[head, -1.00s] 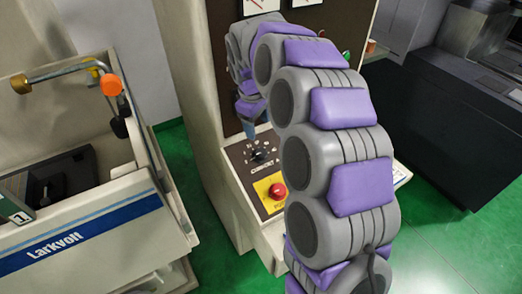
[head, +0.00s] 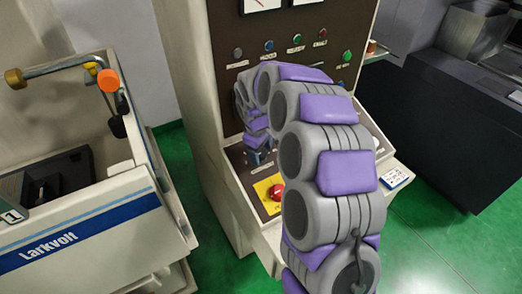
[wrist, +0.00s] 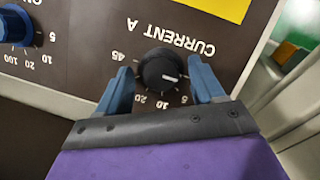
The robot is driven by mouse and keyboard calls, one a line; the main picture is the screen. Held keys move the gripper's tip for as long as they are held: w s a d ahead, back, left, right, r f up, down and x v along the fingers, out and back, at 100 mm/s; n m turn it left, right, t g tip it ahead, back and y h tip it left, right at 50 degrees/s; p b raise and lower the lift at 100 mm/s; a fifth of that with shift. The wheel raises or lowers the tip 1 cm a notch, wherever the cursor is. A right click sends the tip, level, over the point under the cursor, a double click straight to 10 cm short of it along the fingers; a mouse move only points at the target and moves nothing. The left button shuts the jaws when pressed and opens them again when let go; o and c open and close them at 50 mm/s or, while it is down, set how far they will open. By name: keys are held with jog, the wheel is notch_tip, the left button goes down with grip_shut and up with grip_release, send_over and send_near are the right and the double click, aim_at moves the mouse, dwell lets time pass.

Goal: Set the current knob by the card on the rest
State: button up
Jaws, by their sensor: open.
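The current knob (wrist: 160,70) is black and round with a white line on the right of its face. It shows upside down in the wrist view, under the label CURRENT A, with numbers from 5 to 45 around it. My gripper (wrist: 162,85) is open, with one blue finger on each side of the knob; I cannot tell if they touch it. In the head view my gripper (head: 259,156) is at the sloped panel and hides the knob. A white card (head: 396,177) lies at the panel's right end; its writing is too small to read.
A red stop button (head: 276,191) on a yellow plate is close to my gripper. A blue knob (wrist: 14,27) is to the left in the wrist view. Indicator lamps (head: 295,42) are on the upright panel. A Larkvolt machine (head: 90,230) stands at the left.

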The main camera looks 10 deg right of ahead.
jog(key=shift+c, duration=0.5)
jog(key=c, duration=1)
jog(key=shift+o, duration=0.2)
